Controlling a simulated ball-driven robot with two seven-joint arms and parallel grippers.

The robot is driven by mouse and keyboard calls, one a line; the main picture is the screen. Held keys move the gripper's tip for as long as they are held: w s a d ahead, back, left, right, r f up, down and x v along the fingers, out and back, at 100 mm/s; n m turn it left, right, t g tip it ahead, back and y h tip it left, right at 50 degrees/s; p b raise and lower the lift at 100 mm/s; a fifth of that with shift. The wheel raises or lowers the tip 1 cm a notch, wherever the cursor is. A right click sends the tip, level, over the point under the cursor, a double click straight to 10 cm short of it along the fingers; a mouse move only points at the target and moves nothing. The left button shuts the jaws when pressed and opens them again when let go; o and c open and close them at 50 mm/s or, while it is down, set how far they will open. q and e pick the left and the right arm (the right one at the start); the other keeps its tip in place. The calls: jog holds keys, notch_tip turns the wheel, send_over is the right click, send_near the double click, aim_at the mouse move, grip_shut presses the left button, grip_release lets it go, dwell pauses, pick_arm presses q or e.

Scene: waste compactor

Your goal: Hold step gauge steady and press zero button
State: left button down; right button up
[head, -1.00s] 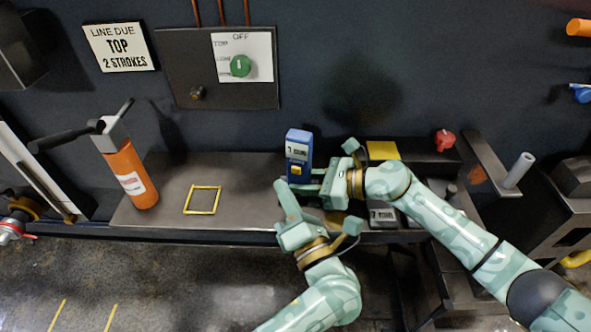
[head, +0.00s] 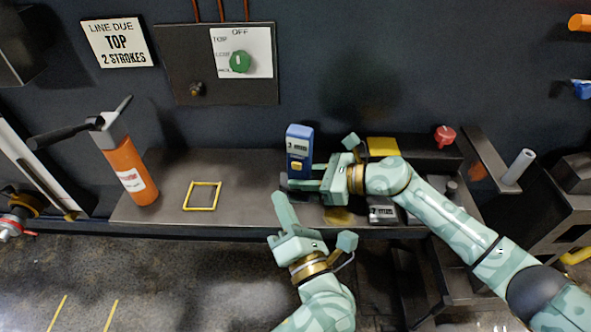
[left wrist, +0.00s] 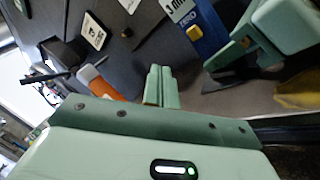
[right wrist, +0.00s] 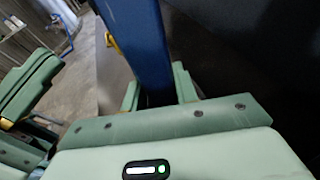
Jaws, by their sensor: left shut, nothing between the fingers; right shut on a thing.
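The step gauge (head: 299,140) is a blue upright device with a small pale display and a yellow button on its front. It stands on the grey bench. My right gripper (head: 305,182) is shut on its lower part from the right; the gauge also rises between the fingers in the right wrist view (right wrist: 140,40). My left gripper (head: 279,197) is shut and empty, in front of the gauge, a little below and left of the button. In the left wrist view the button (left wrist: 194,33) shows up and right of the closed fingertips (left wrist: 158,72), apart from them.
An orange bottle-like pump (head: 128,172) with a black handle stands at the left. A yellow square outline (head: 202,184) marks bare bench. A labelled grey block (head: 382,214) lies near the right forearm. A red knob (head: 445,135) and yellow pad (head: 382,146) are at the back right.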

aim_at(300, 169)
pick_arm(q)
jog(key=s+a+n+g+h, duration=0.1)
jog(key=s+a+n+h, duration=0.1)
jog(key=s+h, duration=0.5)
jog(key=h, duration=0.6)
jog(key=shift+s+r+n, duration=0.35)
jog(key=shift+n, duration=0.05)
jog(key=x, duration=1.3)
jog(key=shift+w+d, duration=0.3)
jog(key=shift+w, duration=0.2)
jog(key=shift+w, duration=0.1)
